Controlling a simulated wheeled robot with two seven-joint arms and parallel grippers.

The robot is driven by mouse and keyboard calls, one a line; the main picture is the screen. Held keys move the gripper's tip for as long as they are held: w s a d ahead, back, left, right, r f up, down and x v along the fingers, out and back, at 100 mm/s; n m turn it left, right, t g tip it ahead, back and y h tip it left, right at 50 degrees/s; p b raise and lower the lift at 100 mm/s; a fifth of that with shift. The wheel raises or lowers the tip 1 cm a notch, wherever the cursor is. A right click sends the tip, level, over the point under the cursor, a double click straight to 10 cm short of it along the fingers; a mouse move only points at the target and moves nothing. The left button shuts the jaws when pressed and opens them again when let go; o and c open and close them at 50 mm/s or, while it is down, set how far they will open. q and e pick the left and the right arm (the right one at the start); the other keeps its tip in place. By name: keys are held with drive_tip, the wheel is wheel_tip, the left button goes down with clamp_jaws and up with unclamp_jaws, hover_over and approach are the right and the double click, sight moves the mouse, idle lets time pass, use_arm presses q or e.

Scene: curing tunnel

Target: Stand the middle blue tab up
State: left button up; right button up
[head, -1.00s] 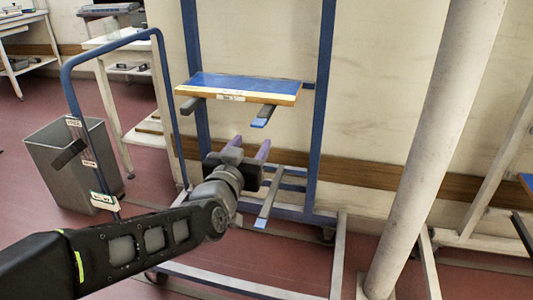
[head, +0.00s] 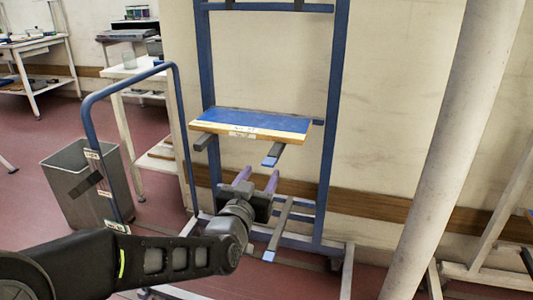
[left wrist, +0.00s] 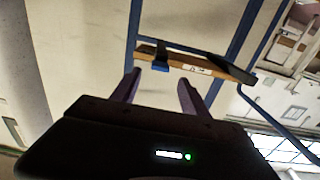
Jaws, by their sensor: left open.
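A blue rack stands ahead. A blue-tipped bar, its tab (head: 271,161) lying flat, sticks out under the rack's shelf board. The tab also shows in the left wrist view (left wrist: 160,67), just beyond the fingertips. A second blue tab (head: 268,256) ends a lower grey bar, also lying flat. I cannot tell for sure which tab counts as the middle one. My left gripper (head: 257,177) is open and empty, with its purple fingers pointing at the rack, below the upper tab. It also shows in the left wrist view (left wrist: 158,80). My right gripper is out of view.
The blue-topped board (head: 250,122) lies on the rack's bars, just above the upper tab. A thick pale pipe (head: 445,140) stands to the right. A blue tubular handle (head: 132,75) and a grey bin (head: 75,190) are on the left. A wall stands close behind the rack.

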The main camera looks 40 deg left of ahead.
sight(267, 164)
use_arm(q)
drive_tip(key=b+x, duration=0.1)
drive_tip(key=x, duration=0.3)
drive_tip(key=shift+w+f, duration=0.1)
drive_tip(key=shift+w+a, duration=0.25)
drive_tip(key=shift+w, duration=0.3)
drive_tip(key=shift+c, duration=0.5)
clamp_jaws()
